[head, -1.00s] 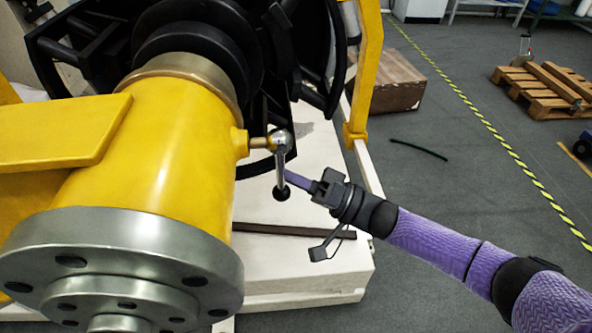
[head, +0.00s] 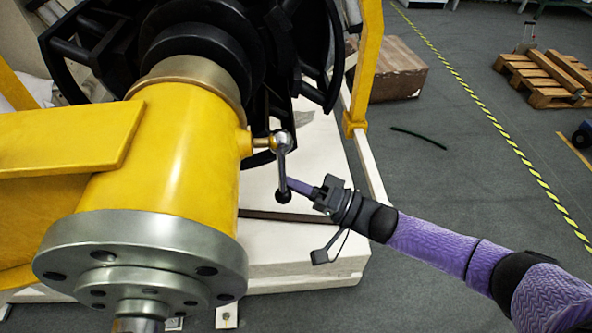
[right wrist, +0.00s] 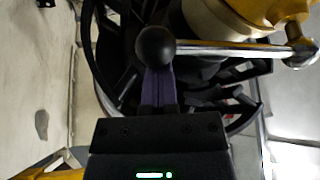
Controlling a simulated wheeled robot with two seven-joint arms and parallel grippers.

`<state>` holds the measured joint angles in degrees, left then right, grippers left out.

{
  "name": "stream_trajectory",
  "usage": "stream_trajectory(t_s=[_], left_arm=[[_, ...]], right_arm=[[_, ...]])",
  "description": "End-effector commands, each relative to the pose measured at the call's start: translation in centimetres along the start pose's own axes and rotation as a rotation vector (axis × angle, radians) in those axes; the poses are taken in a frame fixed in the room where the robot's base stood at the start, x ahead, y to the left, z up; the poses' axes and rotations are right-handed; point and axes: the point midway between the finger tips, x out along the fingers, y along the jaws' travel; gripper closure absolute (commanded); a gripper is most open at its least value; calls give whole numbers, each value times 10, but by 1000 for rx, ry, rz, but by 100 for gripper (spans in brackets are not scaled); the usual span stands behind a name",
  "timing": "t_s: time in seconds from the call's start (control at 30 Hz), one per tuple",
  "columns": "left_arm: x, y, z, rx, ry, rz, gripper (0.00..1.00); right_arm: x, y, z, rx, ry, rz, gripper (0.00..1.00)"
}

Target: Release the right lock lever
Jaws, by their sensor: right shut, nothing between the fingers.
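The right lock lever (head: 282,165) is a silver rod with a black ball knob (head: 283,196), hanging down from a pivot on the right side of the yellow housing (head: 165,150). My right gripper (head: 290,184) is shut and empty, with its purple fingertips close beside the lower end of the lever. In the right wrist view the black knob (right wrist: 155,46) lies over the tips of the purple fingers (right wrist: 158,90), and the rod (right wrist: 235,47) runs right to the pivot. I cannot tell whether fingers and lever touch. My left gripper is not in view.
A flanged grey metal disc (head: 140,255) ends the housing at the front. A black spoked wheel (head: 300,60) stands behind it. A yellow post (head: 365,70) rises at the right, near a brown box (head: 400,72). Open grey floor lies to the right, with a wooden pallet (head: 545,80).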

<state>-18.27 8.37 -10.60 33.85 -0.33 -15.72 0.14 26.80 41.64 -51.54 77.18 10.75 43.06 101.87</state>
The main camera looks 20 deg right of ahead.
Motion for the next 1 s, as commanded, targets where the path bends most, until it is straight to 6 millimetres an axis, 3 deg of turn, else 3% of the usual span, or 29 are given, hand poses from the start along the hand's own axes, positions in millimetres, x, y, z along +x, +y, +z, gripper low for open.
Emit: stream_trajectory(t_s=[0.53, 1.0], left_arm=[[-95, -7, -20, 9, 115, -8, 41], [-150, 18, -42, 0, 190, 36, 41]], right_arm=[[-28, -38, 54, 421, -4, 228, 100], [-44, -69, 82, 708, -3, 385, 100]])
